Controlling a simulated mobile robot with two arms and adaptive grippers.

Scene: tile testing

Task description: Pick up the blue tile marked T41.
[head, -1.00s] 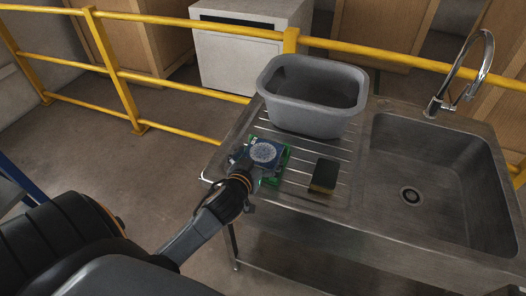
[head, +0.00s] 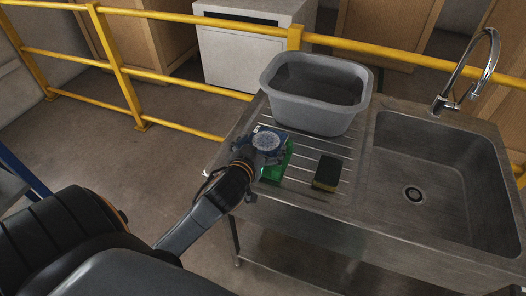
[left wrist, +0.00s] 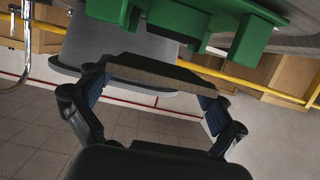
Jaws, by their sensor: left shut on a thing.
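A blue tile (head: 267,142) with a round white pattern is in my left gripper (head: 256,154), at the left part of the drainboard. Its marking is too small to read. In the left wrist view the tile (left wrist: 160,76) shows edge-on as a grey-brown slab between the fingers of the left gripper (left wrist: 155,85), which is shut on it. A green holder (head: 278,166) shows just below and right of the tile in the head view. In the left wrist view the green holder (left wrist: 200,15) is at the top, apart from the tile. My right gripper is not in view.
A grey tub (head: 314,114) stands behind the tile on the steel drainboard (head: 330,207). Further right are the sink basin (head: 440,165) and tap (head: 480,65). A yellow railing (head: 135,75) runs behind.

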